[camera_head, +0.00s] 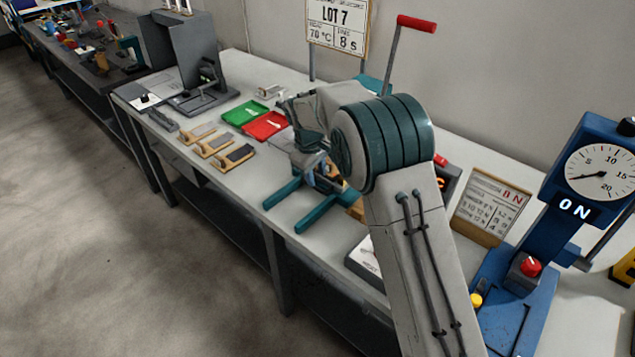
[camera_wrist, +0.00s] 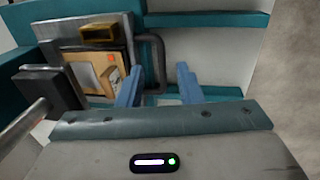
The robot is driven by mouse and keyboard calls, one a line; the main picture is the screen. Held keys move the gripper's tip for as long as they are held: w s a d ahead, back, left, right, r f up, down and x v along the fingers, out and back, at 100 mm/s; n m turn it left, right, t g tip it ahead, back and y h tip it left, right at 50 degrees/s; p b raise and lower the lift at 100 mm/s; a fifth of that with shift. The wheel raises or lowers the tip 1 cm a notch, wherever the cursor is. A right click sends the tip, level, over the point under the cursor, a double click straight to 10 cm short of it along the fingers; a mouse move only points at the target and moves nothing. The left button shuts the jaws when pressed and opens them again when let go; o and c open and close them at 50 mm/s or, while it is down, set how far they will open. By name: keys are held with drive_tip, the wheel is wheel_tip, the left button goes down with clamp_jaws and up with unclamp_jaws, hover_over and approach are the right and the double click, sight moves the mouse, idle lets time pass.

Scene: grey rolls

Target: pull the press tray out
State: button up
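The press tray (camera_wrist: 140,30) is a grey plate carrying a brass-coloured block and an orange-tan piece in the wrist view. Its dark loop handle (camera_wrist: 158,52) sticks out at its right side. My gripper (camera_wrist: 160,84) has two blue fingers spread apart, with the handle's outer bar appearing between them; contact cannot be told. In the head view the press shows two teal rails (camera_head: 317,214) pointing toward the bench's front edge and a raised lever with a red grip (camera_head: 416,23). My arm hides most of the press and tray there.
Wooden-handled pieces (camera_head: 215,145), a green tray (camera_head: 245,113) and a red tray (camera_head: 267,126) lie left of the press. A blue gauge stand (camera_head: 560,215) is at the right. In the wrist view, a black block on a rod (camera_wrist: 54,90) stands close at left.

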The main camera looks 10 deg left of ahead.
sight(318, 190)
drive_tip(key=shift+w+d+f, duration=0.1)
drive_tip(key=shift+w+f, duration=0.1)
drive_tip(key=shift+f, duration=0.95)
drive_tip(key=shift+w+d+f, duration=0.1)
drive_tip(key=shift+w+f, duration=0.05)
drive_tip(key=shift+f, duration=1)
clamp_jaws()
drive_tip(key=shift+s+a+f, duration=0.1)
drive_tip(key=shift+s+a, duration=0.2)
drive_tip(key=shift+s, duration=0.2)
drive_tip(key=s+a+b, duration=0.3)
drive_tip(key=s+a, duration=0.4)
drive_tip(key=s, duration=0.6)
drive_tip(key=shift+s+a, duration=0.15)
drive_tip(key=shift+a, duration=0.25)
unclamp_jaws()
drive_tip(key=shift+r, duration=0.2)
